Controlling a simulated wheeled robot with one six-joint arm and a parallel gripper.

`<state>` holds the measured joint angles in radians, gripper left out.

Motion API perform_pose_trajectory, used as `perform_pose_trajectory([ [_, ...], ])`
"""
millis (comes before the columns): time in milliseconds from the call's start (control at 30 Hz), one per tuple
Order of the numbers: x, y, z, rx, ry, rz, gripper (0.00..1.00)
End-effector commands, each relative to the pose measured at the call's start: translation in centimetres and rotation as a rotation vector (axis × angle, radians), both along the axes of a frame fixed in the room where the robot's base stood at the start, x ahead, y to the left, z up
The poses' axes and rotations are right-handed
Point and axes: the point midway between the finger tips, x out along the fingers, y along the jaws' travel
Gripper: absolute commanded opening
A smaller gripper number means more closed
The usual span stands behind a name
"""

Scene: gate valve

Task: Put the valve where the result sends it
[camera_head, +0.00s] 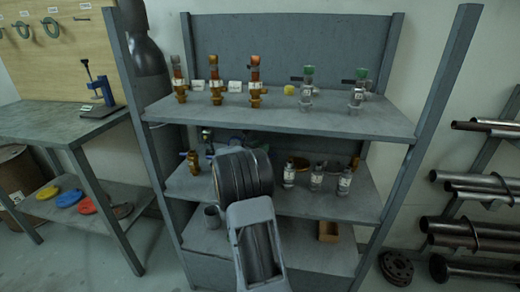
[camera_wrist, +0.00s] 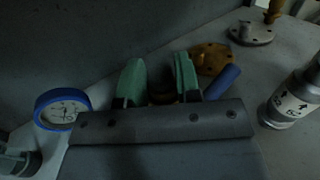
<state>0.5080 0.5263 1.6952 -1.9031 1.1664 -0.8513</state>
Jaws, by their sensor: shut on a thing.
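My gripper (camera_wrist: 158,85) shows green fingers in the wrist view, closed on a brownish brass piece (camera_wrist: 162,96) that is mostly hidden, apparently the valve. A brass flange (camera_wrist: 210,58) and a blue bar (camera_wrist: 222,82) show beside the right finger; I cannot tell if they belong to the held piece. In the head view my arm reaches over the middle shelf (camera_head: 215,188) and hides most of the grip.
Labelled silver cylinders (camera_head: 316,177) stand right of my gripper; one is close in the wrist view (camera_wrist: 295,98). A blue-rimmed gauge (camera_wrist: 62,108) is at left. A brass valve (camera_head: 193,163) stands on the middle shelf. Below are a cup (camera_head: 212,217) and small box (camera_head: 328,231).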

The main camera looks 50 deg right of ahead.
Motion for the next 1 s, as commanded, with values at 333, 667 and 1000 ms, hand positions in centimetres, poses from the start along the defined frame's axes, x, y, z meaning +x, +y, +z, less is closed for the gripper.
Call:
perform_pose_trajectory([
  [333, 0.0, 0.0, -0.3, 0.000, 0.000, 0.000, 0.36],
  [667, 0.0, 0.0, -0.3, 0.000, 0.000, 0.000, 0.56],
  [1000, 0.1, 1.4, 0.2, 0.001, 0.000, 0.004, 0.56],
])
